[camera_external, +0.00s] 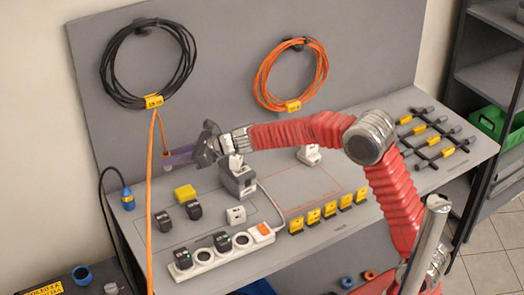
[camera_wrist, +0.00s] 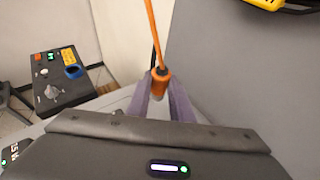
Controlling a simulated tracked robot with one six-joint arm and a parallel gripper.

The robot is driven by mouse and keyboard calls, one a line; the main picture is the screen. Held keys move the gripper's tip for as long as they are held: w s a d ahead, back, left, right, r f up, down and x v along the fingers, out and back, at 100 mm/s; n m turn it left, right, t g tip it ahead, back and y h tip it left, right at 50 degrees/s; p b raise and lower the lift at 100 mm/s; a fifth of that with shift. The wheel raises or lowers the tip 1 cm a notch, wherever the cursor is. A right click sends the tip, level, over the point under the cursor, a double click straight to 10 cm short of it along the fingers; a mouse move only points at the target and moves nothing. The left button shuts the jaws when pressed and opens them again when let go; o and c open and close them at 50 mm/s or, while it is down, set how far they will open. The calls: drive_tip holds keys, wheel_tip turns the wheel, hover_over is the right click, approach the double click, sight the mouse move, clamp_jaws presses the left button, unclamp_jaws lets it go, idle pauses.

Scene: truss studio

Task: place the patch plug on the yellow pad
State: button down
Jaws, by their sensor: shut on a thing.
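The patch plug (camera_wrist: 160,82) is orange, with an orange cable rising from its top. My gripper (camera_wrist: 160,90) is shut on it, with one purple finger on each side. In the external view the plug (camera_external: 166,154) is at my gripper (camera_external: 168,158), above the back left of the bench. The plug's lower end is partly hidden by my gripper in the wrist view. The yellow pad (camera_external: 185,193) lies on the bench, below and slightly right of the fingertips. The plug is apart from the pad. The pad does not show in the wrist view.
Black adapters (camera_external: 194,210) stand just in front of the pad. A white power strip (camera_external: 205,262) lies at the front edge, and a grey device (camera_external: 238,180) stands to the right. A blue connector (camera_external: 127,198) is at the left edge. The orange cable (camera_external: 149,230) hangs down past the bench.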

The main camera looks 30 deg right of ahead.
drive_tip(key=w+d+f+m+t+h, duration=0.2)
drive_tip(key=d+f, duration=0.1)
drive_tip(key=d, duration=0.2)
drive_tip(key=shift+w+f+m, duration=0.15)
drive_tip(key=shift+f+m, duration=0.1)
drive_tip(key=shift+m, duration=0.05)
hover_over(190, 192)
drive_tip(key=shift+w+f, duration=0.1)
drive_tip(key=shift+f, duration=3)
drive_tip(key=shift+f, duration=1.9)
